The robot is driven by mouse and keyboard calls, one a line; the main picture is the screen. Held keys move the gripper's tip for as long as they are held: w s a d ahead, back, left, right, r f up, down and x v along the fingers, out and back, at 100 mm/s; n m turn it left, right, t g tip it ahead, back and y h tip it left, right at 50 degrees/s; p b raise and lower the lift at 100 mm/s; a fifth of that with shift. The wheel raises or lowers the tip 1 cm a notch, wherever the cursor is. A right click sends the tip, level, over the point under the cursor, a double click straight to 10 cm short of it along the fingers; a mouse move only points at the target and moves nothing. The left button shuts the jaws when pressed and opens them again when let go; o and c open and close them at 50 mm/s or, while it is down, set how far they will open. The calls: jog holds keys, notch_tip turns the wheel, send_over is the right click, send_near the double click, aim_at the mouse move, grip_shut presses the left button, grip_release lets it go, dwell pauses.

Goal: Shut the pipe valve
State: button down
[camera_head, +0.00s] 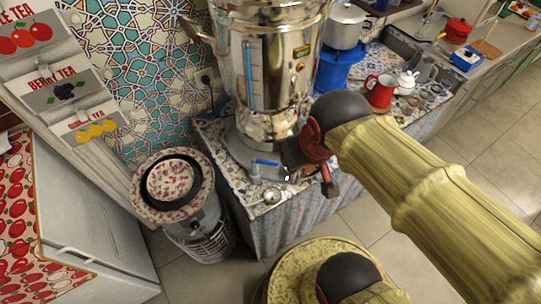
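A small valve with a blue lever handle (265,162) shows low at the front of the tall shiny metal samovar (272,70), above the patterned counter. The lever lies roughly level in the picture. My gripper (309,172), dark red and brown, is just right of the valve, at the end of my yellow-green arm. Its fingers look spread apart, with nothing visible between them. A gap shows between the gripper and the blue lever. The gripper covers part of the samovar's lower front and some of the pipework there.
A metal strainer (271,196) lies on the counter edge below the valve. A heater with a floral plate (173,184) stands at left on the floor. A red mug (380,91), a white teapot (407,82) and a pot (344,25) stand at right.

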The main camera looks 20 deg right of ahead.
jog(key=w+d+f+g+h+p, duration=0.1)
jog(key=w+d+f+g, duration=0.15)
jog(key=w+f, duration=0.45)
jog(key=m+h, duration=0.1)
jog(key=m, duration=0.3)
send_over(265, 162)
jog(key=s+d, duration=0.2)
jog(key=d, duration=0.3)
jog(key=f, duration=1.2)
jog(key=shift+w+a+p, duration=0.15)
jog(key=shift+a+p, duration=0.05)
jog(key=shift+p, duration=0.15)
jog(key=w+d+f+m+t+b, duration=0.1)
jog(key=w+d+f+m+b, duration=0.15)
jog(key=w+f, duration=0.45)
jog(key=shift+m, duration=0.25)
jog(key=s+a, duration=0.1)
jog(key=s, duration=0.1)
jog(key=s+a+f, duration=0.1)
jog(key=s+a, duration=0.1)
jog(key=shift+s, duration=0.15)
jog(key=shift+f+b, duration=0.1)
jog(key=shift+b, duration=0.4)
